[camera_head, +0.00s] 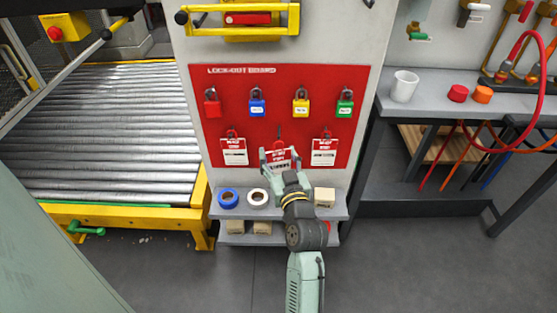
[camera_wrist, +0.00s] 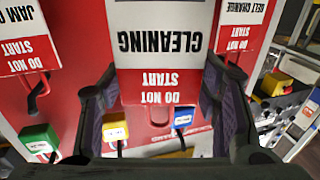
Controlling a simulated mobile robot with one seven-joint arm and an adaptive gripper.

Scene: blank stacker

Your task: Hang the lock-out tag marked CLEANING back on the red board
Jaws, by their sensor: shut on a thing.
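The CLEANING tag (camera_head: 277,152), white with a red DO NOT START band, is in front of the red board (camera_head: 300,76), at the middle of the tag row. My gripper (camera_head: 280,158) is shut on it. In the wrist view, the tag (camera_wrist: 160,45) shows upside down between my two fingers (camera_wrist: 160,95). A dark hook (camera_head: 279,130) shows just above the tag in the head view. I cannot tell whether the tag's hole is on it or in front of it.
The BELT CHANGE tag (camera_wrist: 240,20) and the JAM tag (camera_wrist: 25,40) hang on either side, close to my fingers. Red, blue (camera_head: 257,105), yellow (camera_head: 300,105) and green padlocks hang above. A shelf (camera_head: 240,208) with tape rolls and a block is below.

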